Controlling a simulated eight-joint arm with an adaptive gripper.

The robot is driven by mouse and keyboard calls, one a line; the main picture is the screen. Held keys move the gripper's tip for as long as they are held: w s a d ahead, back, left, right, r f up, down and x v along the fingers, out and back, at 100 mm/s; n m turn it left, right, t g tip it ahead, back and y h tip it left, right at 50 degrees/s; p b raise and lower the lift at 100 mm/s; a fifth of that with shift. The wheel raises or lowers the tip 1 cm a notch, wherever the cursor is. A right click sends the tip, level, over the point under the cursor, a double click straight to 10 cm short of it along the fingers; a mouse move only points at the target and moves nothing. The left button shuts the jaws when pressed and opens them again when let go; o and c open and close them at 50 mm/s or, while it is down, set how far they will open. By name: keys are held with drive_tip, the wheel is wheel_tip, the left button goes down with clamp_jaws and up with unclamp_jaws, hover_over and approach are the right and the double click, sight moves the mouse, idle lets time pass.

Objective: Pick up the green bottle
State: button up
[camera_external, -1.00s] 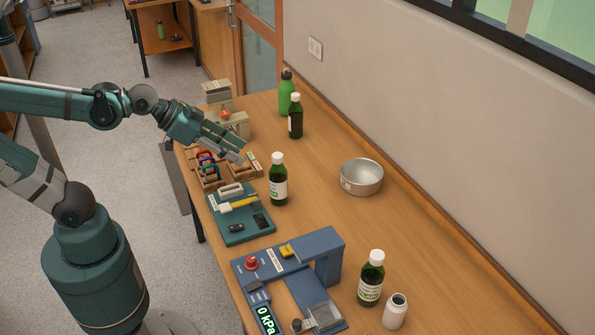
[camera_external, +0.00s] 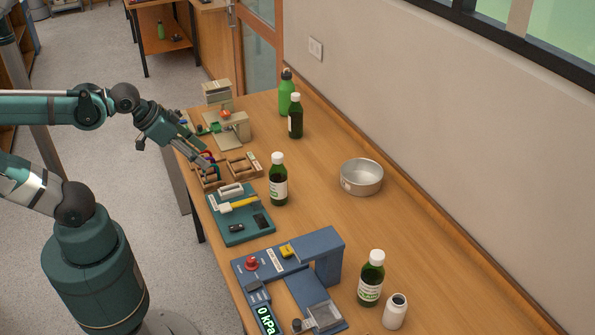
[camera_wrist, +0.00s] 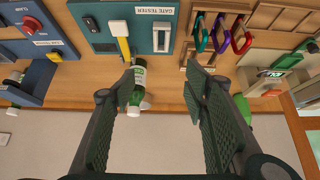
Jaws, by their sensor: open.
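A bright green bottle (camera_external: 287,97) with a dark top stands at the table's far end. Dark green bottles with white caps and labels stand beside it (camera_external: 295,120), mid-table (camera_external: 278,185) and near the front (camera_external: 371,282). My gripper (camera_external: 206,164) is open and empty over the wooden organiser, left of the mid-table bottle and apart from it. In the wrist view a dark green bottle with a white label (camera_wrist: 138,76) shows by the left finger of my gripper (camera_wrist: 163,88). A bright green patch (camera_wrist: 243,108) there is partly hidden behind the right finger.
The wooden organiser (camera_external: 240,170) holds coloured carabiners. A metal bowl (camera_external: 361,188) stands right. The table (camera_external: 330,230) is clear around the bowl.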

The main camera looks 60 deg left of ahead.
drive_tip(key=w+a+r+m+t+h+p, duration=0.15)
drive_tip(key=w+a, duration=0.25)
drive_tip(key=w, duration=0.9)
drive_tip(key=w+a+r+m+h+p, duration=0.15)
drive_tip(key=w+a, duration=0.35)
drive_tip(key=w, duration=0.7)
drive_tip(key=w+a+f+t+h+p, duration=0.1)
drive_tip(key=w+a+f+t+p, duration=0.1)
drive_tip(key=w+a, duration=0.4)
drive_tip(key=w+a+f+m+t+h+p, duration=0.1)
drive_tip(key=w+a, duration=0.6)
drive_tip(key=a, duration=0.7)
drive_tip(key=shift+w+a+f+m+t+p, duration=0.3)
drive_tip(key=shift+f+t+p, duration=0.15)
drive_tip(key=shift+f+t, duration=0.4)
drive_tip(key=shift+d+f, duration=0.1)
drive_tip(key=shift+f, duration=0.05)
drive_tip(key=shift+x, duration=1.2)
